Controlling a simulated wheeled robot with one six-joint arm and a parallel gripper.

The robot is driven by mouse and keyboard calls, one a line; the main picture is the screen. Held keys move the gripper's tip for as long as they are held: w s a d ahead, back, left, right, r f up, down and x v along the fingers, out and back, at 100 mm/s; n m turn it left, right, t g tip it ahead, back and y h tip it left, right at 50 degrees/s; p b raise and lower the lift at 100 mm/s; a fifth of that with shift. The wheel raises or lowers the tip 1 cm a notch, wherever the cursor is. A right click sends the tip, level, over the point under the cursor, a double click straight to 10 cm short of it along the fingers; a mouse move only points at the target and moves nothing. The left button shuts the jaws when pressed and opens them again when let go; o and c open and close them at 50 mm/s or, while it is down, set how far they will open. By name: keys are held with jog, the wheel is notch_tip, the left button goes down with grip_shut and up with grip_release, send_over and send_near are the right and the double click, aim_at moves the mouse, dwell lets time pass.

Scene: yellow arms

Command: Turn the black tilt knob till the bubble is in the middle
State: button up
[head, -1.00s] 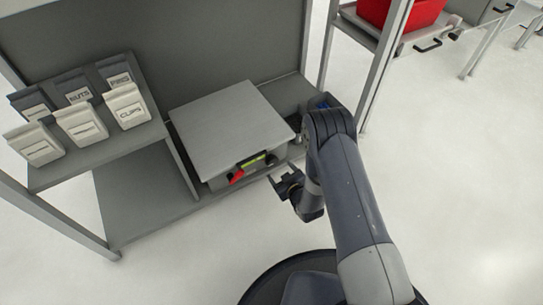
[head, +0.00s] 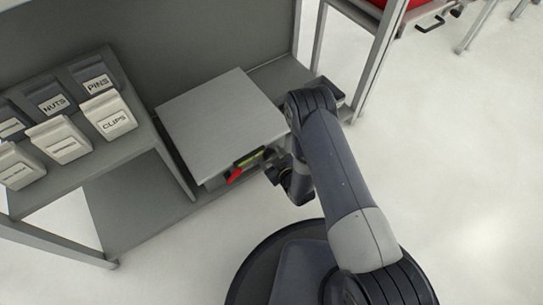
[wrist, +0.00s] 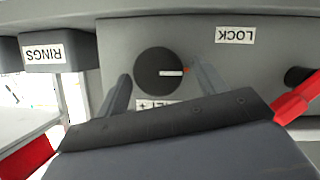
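The black tilt knob (wrist: 159,68) is on the grey front panel in the wrist view, its white pointer line pointing right beside an orange mark. The label below it (wrist: 155,104) is partly hidden by my gripper. My gripper (wrist: 163,80) is open, one finger on each side of the knob; I cannot tell whether they touch it. In the head view my gripper (head: 274,174) is at the front of the grey box (head: 222,115), and the knob is hidden. The yellow-green bubble vial (head: 249,158) shows at the box's front edge; its bubble is too small to make out.
A red lever (head: 235,175) sticks out left of my gripper; it also shows in the wrist view (wrist: 297,100), near another black part (wrist: 298,76). A LOCK label (wrist: 236,35) reads upside down. Labelled bins (head: 108,115) stand on the left shelf. Open floor lies in front.

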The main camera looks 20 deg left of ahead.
jog(key=c, duration=0.9)
jog(key=shift+w+d+m+g+y, duration=0.15)
jog(key=shift+m+g+y, duration=0.45)
jog(key=shift+m, duration=0.5)
jog(key=m, duration=0.1)
jog(key=m+g+y, duration=0.1)
jog(key=m, duration=0.1)
jog(key=shift+w+d+g, duration=0.15)
jog(key=shift+g, duration=0.15)
jog(key=m+y, duration=0.1)
jog(key=m+g+y, duration=0.1)
jog(key=m, duration=0.1)
jog(key=shift+w+d+f, duration=0.1)
jog(key=shift+f, duration=0.1)
jog(key=shift+w+f+m+g+y, duration=0.1)
jog(key=shift+m+g+y, duration=0.3)
jog(key=shift+m+y, duration=0.75)
jog(key=shift+m+h, duration=0.25)
jog(key=shift+m, duration=0.2)
